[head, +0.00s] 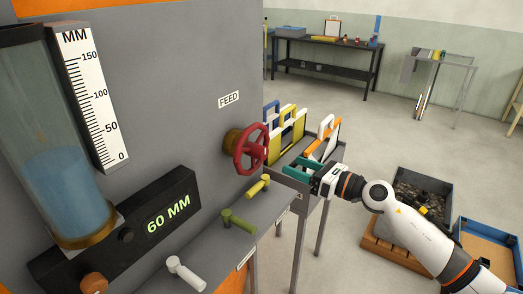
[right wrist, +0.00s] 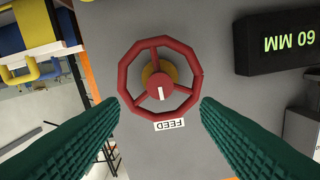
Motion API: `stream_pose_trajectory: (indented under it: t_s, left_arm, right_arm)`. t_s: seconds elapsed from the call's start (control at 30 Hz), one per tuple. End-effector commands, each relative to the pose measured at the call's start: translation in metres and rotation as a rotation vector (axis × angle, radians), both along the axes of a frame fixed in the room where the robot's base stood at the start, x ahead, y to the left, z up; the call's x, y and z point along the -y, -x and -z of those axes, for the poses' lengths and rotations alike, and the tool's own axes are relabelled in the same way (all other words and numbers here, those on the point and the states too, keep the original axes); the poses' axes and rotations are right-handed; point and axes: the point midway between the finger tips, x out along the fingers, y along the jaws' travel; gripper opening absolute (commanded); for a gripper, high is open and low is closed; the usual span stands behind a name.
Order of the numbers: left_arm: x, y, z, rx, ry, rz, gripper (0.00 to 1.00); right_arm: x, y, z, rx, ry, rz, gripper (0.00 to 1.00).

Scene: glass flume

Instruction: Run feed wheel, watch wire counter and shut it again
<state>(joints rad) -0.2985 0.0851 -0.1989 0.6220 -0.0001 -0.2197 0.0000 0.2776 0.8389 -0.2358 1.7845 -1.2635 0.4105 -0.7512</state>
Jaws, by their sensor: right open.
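The red feed wheel (head: 250,148) sits on the grey panel's side under a FEED label (head: 229,99). In the right wrist view the wheel (right wrist: 160,82) faces me, a white mark on its hub. A black counter box (head: 168,214) reads 60 MM in green; no wire shows. A glass tube (head: 55,170) holds blue water beside a white MM scale (head: 92,95). My right gripper (head: 293,169) is open, its teal fingers apart in front of the wheel, with nothing between them and no visible contact. My left gripper is out of view.
Below the wheel, a ledge carries yellow (head: 258,187), green (head: 239,221) and white (head: 186,273) handles. A rack with coloured frames (head: 293,130) stands behind my right gripper. A dark bin (head: 424,192) and blue tray (head: 490,245) lie on the floor at right.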

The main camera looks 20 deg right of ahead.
Motion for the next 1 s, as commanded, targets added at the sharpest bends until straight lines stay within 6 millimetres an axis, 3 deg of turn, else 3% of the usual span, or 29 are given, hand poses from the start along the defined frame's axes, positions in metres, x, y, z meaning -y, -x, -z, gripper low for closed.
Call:
stream_pose_trajectory:
  t_s: [0.2, 0.5, 0.9, 1.0]
  left_arm:
    - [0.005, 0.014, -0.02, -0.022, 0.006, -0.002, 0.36]
    - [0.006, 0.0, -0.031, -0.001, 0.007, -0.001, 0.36]
    - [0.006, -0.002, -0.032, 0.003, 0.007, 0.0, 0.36]
    - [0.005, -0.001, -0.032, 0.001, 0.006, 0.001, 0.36]
  right_arm:
    - [-0.029, -0.036, -0.007, 0.001, -0.007, -0.001, 0.57]
    - [-0.056, -0.072, -0.003, -0.001, -0.008, 0.001, 0.57]
    - [-0.062, -0.078, 0.0, -0.002, -0.005, 0.0, 0.57]
    - [-0.061, -0.078, -0.001, -0.003, -0.005, 0.0, 0.44]
